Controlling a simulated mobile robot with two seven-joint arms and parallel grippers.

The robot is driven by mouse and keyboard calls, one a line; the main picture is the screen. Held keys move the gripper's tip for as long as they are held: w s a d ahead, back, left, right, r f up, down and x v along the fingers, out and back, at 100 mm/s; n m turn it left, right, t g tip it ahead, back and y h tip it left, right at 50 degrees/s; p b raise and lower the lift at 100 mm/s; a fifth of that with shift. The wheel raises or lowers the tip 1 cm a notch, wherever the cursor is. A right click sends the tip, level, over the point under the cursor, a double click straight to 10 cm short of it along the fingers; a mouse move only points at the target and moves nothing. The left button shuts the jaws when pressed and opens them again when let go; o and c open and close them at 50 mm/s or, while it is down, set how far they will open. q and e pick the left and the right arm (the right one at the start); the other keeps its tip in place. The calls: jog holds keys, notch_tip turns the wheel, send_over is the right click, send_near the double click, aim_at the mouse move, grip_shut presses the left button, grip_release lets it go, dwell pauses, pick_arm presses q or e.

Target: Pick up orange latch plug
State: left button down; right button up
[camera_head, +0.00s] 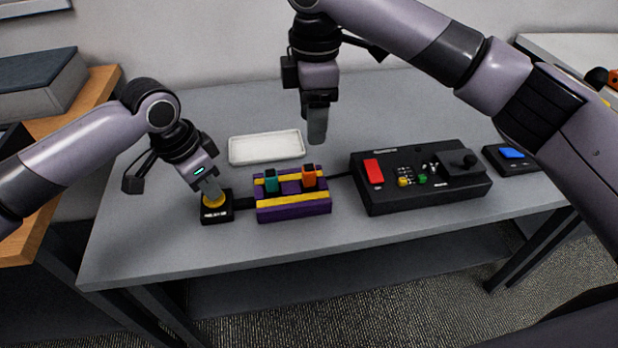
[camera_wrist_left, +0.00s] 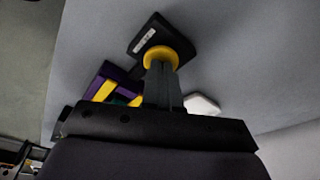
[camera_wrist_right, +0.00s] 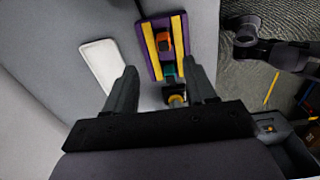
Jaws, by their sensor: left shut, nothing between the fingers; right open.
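The orange latch plug (camera_head: 309,175) stands in the right part of a purple and yellow block (camera_head: 293,207) on the table. It also shows in the right wrist view (camera_wrist_right: 163,42). A teal plug (camera_head: 271,181) stands beside it in the same block. My right gripper (camera_head: 317,128) is open and empty, above the table behind the block; its fingers are spread in the right wrist view (camera_wrist_right: 165,88). My left gripper (camera_head: 212,194) is shut with nothing in it, its tips at the yellow button (camera_head: 214,201) of a small black box, seemingly touching it. The left wrist view shows the closed fingers over the button (camera_wrist_left: 161,56).
A white tray (camera_head: 266,148) lies behind the block. A black control box (camera_head: 420,199) with a red switch (camera_head: 374,171) stands to the right, and a small box with a blue button (camera_head: 511,153) is farther right. Free tabletop lies behind the tray and along the front edge.

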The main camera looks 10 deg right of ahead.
send_over(309, 168)
jog(key=f, duration=0.6)
jog(key=shift+s+d, duration=0.15)
jog(key=shift+d, duration=0.05)
jog(key=shift+a+f, duration=0.2)
jog(key=shift+f, duration=2.8)
grip_shut()
